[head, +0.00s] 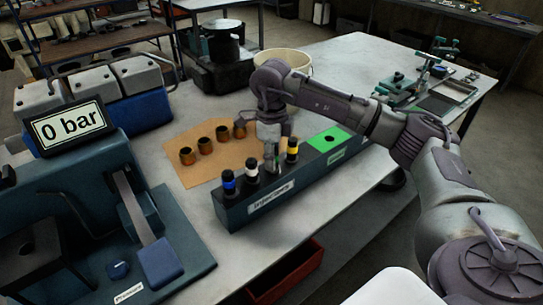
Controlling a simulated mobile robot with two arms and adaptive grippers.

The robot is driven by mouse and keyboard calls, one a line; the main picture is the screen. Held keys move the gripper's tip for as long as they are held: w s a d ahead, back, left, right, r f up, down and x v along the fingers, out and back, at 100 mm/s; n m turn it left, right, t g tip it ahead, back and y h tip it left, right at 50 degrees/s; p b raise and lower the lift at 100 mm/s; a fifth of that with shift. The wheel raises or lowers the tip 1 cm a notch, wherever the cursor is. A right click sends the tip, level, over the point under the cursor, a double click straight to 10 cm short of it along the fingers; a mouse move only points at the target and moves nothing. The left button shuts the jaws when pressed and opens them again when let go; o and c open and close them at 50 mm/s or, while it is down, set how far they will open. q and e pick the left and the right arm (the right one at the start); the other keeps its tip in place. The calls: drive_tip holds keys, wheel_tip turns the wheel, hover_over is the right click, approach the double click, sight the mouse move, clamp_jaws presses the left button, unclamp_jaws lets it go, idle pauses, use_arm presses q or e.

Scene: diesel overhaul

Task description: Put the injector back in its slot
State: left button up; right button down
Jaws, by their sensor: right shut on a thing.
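The long dark teal injector rack (237,216), labelled "Injectors", stands on the light table. Injectors with a blue band (228,182), a white band (252,171) and a yellow band (292,150) stand upright in it. A green patch with a dark hole (329,138) is at its right end. My right gripper (271,155) points down over the rack, between the white-banded and yellow-banded injectors. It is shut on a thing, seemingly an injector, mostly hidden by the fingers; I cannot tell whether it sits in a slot. My left gripper is not in view.
Several copper-coloured sleeves (205,145) stand on a brown sheet (196,172) behind the rack. A test stand with a "0 bar" display (68,124) is at left. A cream bucket (291,58) is behind my arm.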

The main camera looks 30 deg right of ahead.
idle(0.3)
drive_tip(key=c, duration=0.9)
unclamp_jaws()
drive_tip(key=shift+o, duration=0.4)
drive_tip(key=o, duration=0.3)
drive_tip(key=shift+r+p, duration=2.3)
drive_tip(key=shift+r, duration=1.3)
drive_tip(key=shift+f, duration=0.1)
